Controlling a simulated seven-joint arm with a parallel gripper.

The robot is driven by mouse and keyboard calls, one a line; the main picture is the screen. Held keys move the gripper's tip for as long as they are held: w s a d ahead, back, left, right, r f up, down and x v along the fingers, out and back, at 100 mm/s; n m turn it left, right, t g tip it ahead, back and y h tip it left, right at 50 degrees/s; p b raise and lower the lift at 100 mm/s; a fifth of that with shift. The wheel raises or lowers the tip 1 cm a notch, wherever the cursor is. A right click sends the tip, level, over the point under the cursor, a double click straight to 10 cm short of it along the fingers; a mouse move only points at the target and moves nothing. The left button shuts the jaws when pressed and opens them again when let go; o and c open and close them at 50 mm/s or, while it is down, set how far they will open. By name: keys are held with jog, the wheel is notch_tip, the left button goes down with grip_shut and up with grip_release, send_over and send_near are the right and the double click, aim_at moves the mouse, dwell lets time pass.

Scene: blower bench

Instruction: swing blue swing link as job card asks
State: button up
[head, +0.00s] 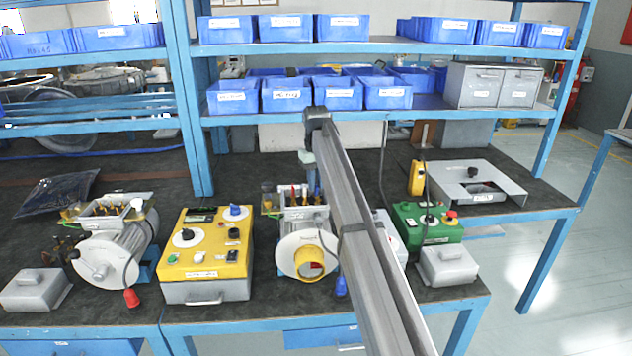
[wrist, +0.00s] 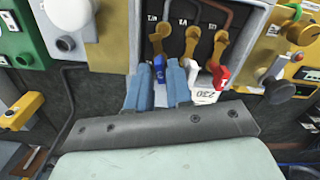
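The blue swing link (wrist: 159,68) hangs from the left brass terminal in the wrist view. My gripper (wrist: 161,78) has its two pale blue fingers on either side of this link; whether they press on it I cannot tell. Brass terminals (wrist: 191,43) stand in a row under printed labels. In the head view my arm reaches to the middle motor (head: 303,253), covering part of its terminal box (head: 292,211). No job card is readable.
A yellow control box (head: 207,250) stands left of the motor, a green box (head: 430,222) right of it. Another motor (head: 110,248) and a grey box (head: 36,290) are further left. Blue bins (head: 287,95) fill the shelves above. A grey housing (head: 470,188) lies at the right.

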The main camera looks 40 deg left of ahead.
jog(key=shift+c, duration=0.2)
grip_shut()
jog(key=shift+m, duration=1.8)
jog(key=shift+o, duration=0.2)
grip_release()
